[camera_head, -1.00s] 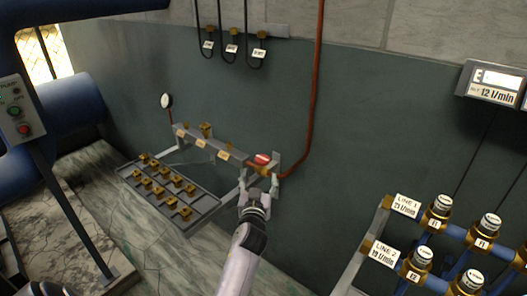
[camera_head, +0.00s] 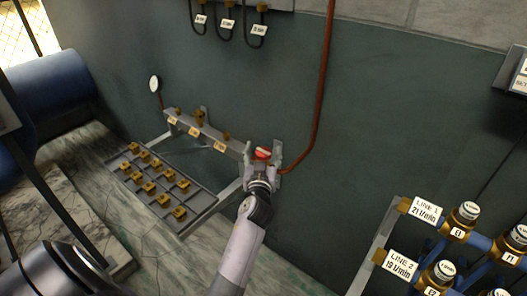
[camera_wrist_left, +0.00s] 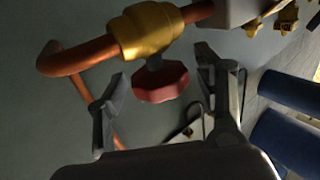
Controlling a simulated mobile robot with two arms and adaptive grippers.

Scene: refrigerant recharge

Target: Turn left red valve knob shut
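The red valve knob (camera_head: 262,153) sits at the right end of the manifold rail on the wall, where the copper pipe ends. In the left wrist view the red knob (camera_wrist_left: 160,84) hangs from a brass valve body (camera_wrist_left: 148,30). My left gripper (camera_head: 262,165) is at the knob. In the left wrist view its two fingers (camera_wrist_left: 160,98) are spread apart on either side of the knob, with gaps visible, so it is open and not clamped on it. My right gripper is not in view; a dark arm part of mine shows at lower left.
The manifold rail (camera_head: 207,134) carries several brass fittings. A grey tray (camera_head: 195,213) of brass fittings lies left of my arm. A copper pipe (camera_head: 322,95) runs up the wall. Labelled blue-pipe lines (camera_head: 478,243) stand at the right. A gauge (camera_head: 155,84) is at the left.

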